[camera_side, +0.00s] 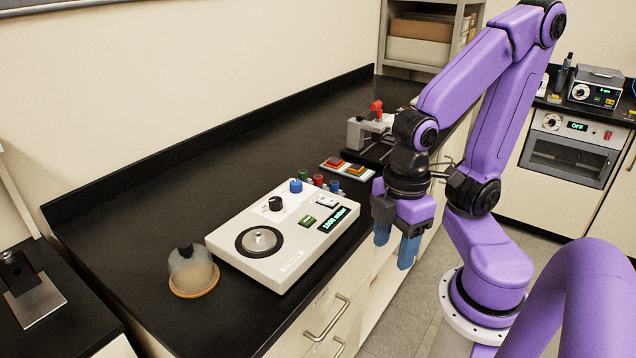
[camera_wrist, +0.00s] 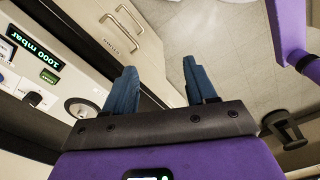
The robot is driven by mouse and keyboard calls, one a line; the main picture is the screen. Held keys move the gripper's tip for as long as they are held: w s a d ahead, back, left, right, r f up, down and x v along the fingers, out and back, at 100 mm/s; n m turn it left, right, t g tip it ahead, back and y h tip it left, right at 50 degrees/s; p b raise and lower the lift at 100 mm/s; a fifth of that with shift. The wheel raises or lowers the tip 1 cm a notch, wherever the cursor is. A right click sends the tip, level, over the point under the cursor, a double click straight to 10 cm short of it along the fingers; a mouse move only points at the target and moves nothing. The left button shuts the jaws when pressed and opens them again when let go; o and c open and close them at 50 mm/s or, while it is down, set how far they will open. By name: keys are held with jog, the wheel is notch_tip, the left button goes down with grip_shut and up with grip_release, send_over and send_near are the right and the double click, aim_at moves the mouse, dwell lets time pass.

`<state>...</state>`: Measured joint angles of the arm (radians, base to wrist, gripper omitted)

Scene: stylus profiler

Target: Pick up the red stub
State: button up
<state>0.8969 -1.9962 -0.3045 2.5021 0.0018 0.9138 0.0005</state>
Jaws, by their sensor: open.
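A small red stub (camera_side: 318,180) stands between a green stub (camera_side: 303,176) and a blue stub (camera_side: 335,186), in a short row behind the white control box. Its lower part is hidden by the box. My gripper (camera_side: 396,243) is open and empty, its blue fingers pointing down. In the side view it is right of the red stub and lower in the picture, in front of the drawer fronts. In the wrist view the two open fingers (camera_wrist: 160,86) have only drawer front and floor between them. I cannot make out the red stub there.
The white control box (camera_side: 291,268) has a round stage, knobs and a lit display. A glass dome (camera_side: 192,270) stands to its left. Behind are red-lit pads (camera_side: 346,168) and a clamp-like instrument with a red knob (camera_side: 376,107). The counter's back left is clear.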

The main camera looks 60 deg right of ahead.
jog(key=w+d+r+m+t+h, duration=0.1)
jog(key=w+d+m, duration=0.1)
jog(key=w+m, duration=0.6)
jog(key=w+d+r+m+t, duration=0.15)
jog(key=w+m, duration=0.25)
jog(key=w, duration=0.7)
jog(key=r+m+g+h, duration=0.1)
jog(key=m+h, duration=0.2)
jog(key=m, duration=1.1)
send_over(318, 177)
jog(key=s+a, duration=0.3)
jog(key=a, duration=0.3)
jog(key=x, duration=1.6)
jog(key=shift+w+d+f, duration=0.1)
jog(key=shift+w+d, duration=0.2)
jog(key=shift+d, duration=0.1)
jog(key=shift+h, duration=0.3)
jog(key=shift+c, duration=0.4)
grip_shut()
